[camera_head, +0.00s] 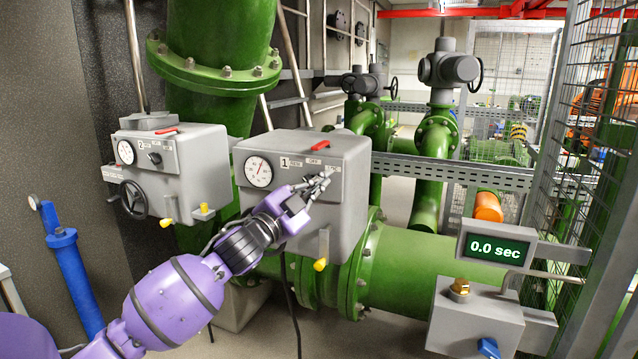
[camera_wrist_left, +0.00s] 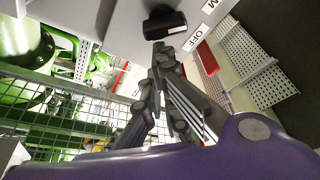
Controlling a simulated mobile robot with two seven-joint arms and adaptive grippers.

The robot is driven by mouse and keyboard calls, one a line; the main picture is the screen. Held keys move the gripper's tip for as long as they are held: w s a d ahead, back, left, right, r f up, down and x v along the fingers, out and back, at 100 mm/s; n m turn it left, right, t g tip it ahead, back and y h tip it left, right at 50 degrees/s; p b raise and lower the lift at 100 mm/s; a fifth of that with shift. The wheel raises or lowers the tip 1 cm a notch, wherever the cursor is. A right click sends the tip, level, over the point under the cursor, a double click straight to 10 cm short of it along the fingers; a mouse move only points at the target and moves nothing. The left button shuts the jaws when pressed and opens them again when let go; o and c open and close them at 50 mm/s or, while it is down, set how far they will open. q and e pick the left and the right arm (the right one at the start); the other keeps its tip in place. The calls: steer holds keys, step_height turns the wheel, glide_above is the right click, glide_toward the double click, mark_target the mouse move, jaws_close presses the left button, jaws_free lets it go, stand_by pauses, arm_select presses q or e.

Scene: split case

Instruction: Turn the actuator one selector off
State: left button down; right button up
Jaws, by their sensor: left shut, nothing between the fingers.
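Actuator one is a grey box (camera_head: 345,208) marked 1, with a round white gauge (camera_head: 258,171) on its front. Its black selector knob (camera_wrist_left: 165,23) shows at the top of the left wrist view, beside a label reading OFF (camera_wrist_left: 192,43). In the head view the gripper hides the knob. I cannot tell which position it points to. My left gripper (camera_head: 323,180) is in front of the box's upper right face, shut and empty. In the left wrist view its fingertips (camera_wrist_left: 160,50) are just below the knob; contact is unclear. My right gripper is out of view.
A second grey actuator box (camera_head: 195,160), marked 2, with a black handwheel (camera_head: 133,199), stands to the left. Large green pipes (camera_head: 430,270) run below and behind. A timer display (camera_head: 497,248) reads 0.0 sec at right, near a wire-mesh fence (camera_head: 600,170).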

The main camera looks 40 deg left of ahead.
arm_select(q)
steer(key=shift+a+f+m+p, duration=0.1)
steer(key=shift+f+m+p, duration=0.15)
steer(key=shift+m, duration=0.25)
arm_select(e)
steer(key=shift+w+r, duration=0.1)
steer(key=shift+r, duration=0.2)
arm_select(q)
steer(key=m+p, duration=0.1)
steer(key=m, duration=0.1)
steer(key=f+m+g+p, duration=0.1)
steer(key=m+p, duration=0.1)
steer(key=f+m+g+h+p, duration=0.1)
steer(key=m+p, duration=0.1)
steer(key=shift+s+a+f+m, duration=0.15)
steer(key=shift+a+m, duration=0.1)
steer(key=shift+m, duration=0.15)
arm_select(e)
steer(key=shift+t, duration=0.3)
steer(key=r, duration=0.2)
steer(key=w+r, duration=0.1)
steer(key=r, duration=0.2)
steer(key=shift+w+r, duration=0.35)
